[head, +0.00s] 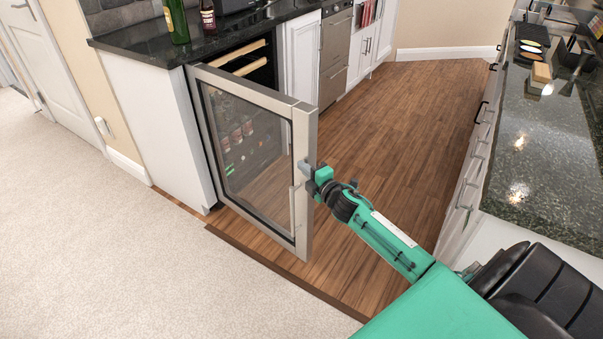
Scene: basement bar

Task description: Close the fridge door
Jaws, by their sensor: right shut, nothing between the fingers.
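The fridge door (304,205) is a glass panel in a steel frame, hinged at its left side and standing wide open out from the fridge. Through its glass several bottles show on shelves inside the fridge (245,62), which is built in under the dark counter. My right gripper (304,168) is shut, with its fingertips at the door's free edge near the handle; I cannot tell whether they touch it. Nothing shows between its fingers. My left gripper is not in view.
Bottles (177,22) stand on the dark counter (150,45) above the fridge. White cabinets (303,58) continue to the right of it. A granite counter (545,140) with drawers runs along the right. The wooden floor (400,120) between them is clear.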

